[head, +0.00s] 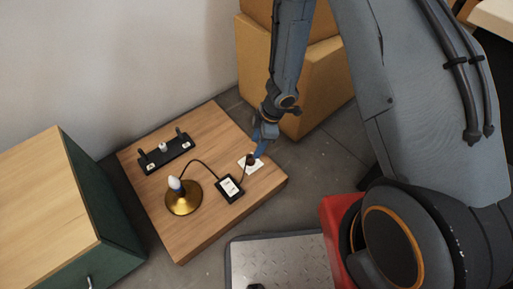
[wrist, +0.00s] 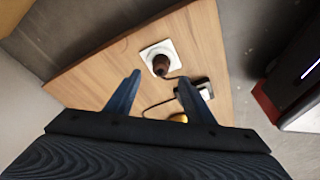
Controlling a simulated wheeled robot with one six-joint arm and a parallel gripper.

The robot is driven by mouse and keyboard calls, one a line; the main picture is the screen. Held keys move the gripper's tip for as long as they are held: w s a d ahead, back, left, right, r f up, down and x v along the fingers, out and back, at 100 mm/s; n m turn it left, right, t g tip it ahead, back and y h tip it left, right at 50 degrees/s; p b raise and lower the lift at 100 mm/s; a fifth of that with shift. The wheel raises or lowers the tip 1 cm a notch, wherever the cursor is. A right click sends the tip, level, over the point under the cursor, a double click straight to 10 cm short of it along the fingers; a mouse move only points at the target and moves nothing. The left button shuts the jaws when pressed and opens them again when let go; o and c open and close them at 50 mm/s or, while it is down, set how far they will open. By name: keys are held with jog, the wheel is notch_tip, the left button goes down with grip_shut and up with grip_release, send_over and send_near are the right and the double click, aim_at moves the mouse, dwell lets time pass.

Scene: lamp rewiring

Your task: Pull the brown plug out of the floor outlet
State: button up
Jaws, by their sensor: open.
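The brown plug (wrist: 160,65) sits in the white floor outlet (wrist: 153,48), which is set on a wooden board (head: 208,222). In the head view the plug (head: 250,158) and the outlet (head: 257,166) show near the board's right corner, partly behind my fingers. My gripper (wrist: 154,92) is open and empty, and its fingers point toward the plug. In the head view my gripper (head: 262,144) is just above and beside the plug. I cannot tell whether a finger touches it. A dark cord runs from the plug to a black box (head: 230,188) with a white face.
A brass lamp base with a white bulb (head: 183,196) and a black strip with several fittings (head: 166,154) stand on the board. A green cabinet (head: 118,240) is at left, yellow-brown boxes (head: 315,90) behind, and a metal plate (head: 285,262) in front.

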aim_at(251, 156)
jog(key=shift+b+x, duration=2.4)
jog(key=shift+x, duration=1.7)
jog(key=shift+c, duration=0.3)
jog(key=c, duration=1.1)
jog(key=shift+r, duration=0.2)
jog(key=shift+r+p, duration=0.9)
jog(key=shift+p, duration=0.7)
notch_tip(251, 156, up, 3)
jog(key=p, duration=0.3)
jog(key=shift+s+f, duration=0.1)
jog(key=shift+f, duration=0.15)
